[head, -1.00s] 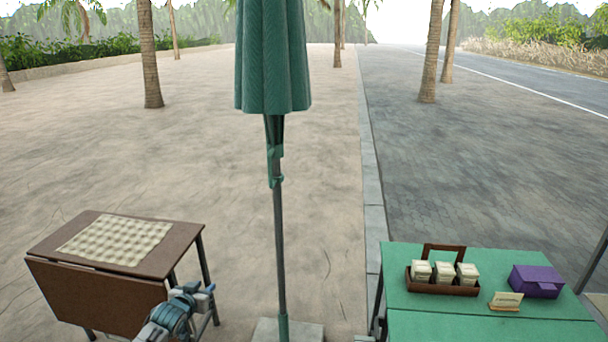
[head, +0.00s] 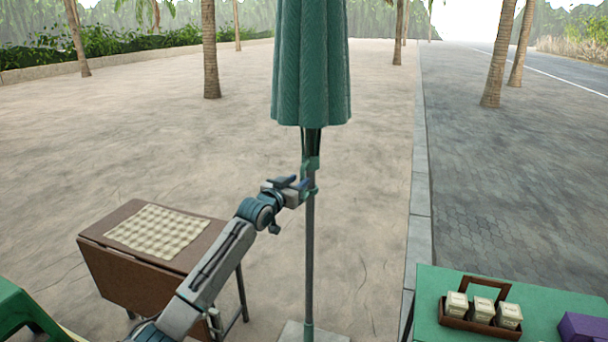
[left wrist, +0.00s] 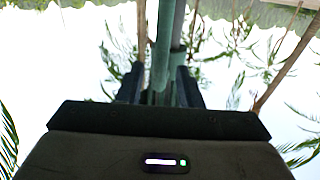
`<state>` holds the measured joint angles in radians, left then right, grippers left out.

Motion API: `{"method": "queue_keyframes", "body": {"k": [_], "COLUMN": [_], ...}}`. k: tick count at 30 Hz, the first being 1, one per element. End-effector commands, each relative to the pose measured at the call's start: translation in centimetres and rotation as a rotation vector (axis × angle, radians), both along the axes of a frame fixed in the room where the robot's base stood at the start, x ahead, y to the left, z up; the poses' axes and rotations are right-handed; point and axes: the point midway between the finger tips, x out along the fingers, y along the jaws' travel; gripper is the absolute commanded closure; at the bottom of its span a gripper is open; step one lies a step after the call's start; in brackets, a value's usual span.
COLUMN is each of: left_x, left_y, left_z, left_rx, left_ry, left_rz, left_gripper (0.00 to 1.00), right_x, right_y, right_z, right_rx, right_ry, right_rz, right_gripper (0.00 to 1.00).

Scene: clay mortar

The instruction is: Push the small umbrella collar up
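The closed green umbrella (head: 311,70) stands upright on a grey pole (head: 310,240). Its small green collar (head: 312,165) sits on the pole just below the canopy. My left gripper (head: 302,186) reaches in from the left at the collar's lower part. In the left wrist view the two dark fingers (left wrist: 160,90) stand apart, one on each side of the green collar and pole (left wrist: 163,50). A narrow gap shows beside the left finger, and firm contact cannot be made out. My right gripper is in neither view.
A brown folding table (head: 130,262) with a checked cloth stands at the left. A green table (head: 450,277) at the right bears a wooden caddy with jars and a purple box (head: 585,328). A green stool (head: 15,308) is at the lower left edge. Open paving lies behind.

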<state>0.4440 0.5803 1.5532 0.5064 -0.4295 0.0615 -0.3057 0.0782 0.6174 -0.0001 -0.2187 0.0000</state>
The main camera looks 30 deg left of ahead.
Motion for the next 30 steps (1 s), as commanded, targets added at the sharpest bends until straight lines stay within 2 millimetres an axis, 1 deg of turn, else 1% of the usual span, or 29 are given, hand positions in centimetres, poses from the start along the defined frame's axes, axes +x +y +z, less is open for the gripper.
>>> {"method": "queue_keyframes", "body": {"k": [1,3,7,12,19,24,30], "left_x": [0.9,1.8,3.0,3.6,3.6,3.6,3.6], "left_y": [0.0,0.0,0.1,0.1,0.1,0.1,0.1], "left_z": [0.3,0.2,0.1,0.0,-0.1,-0.1,-0.1], "left_rx": [-0.006,-0.003,-0.001,0.000,0.001,0.001,0.001], "left_ry": [-0.001,0.000,0.000,0.000,0.000,0.001,0.001], "left_rz": [0.000,0.000,0.000,0.000,0.000,0.000,0.000], "left_gripper": [0.67,0.67,0.67,0.67,0.67,1.00,1.00], "right_x": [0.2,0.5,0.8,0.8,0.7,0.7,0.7], "right_y": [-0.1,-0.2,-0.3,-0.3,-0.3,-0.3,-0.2], "right_z": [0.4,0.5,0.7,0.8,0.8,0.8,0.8], "right_rx": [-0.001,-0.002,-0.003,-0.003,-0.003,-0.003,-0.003], "right_ry": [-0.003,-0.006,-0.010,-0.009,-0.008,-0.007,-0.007], "right_rz": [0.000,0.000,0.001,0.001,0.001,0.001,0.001], "right_gripper": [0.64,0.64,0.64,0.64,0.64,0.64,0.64]}}
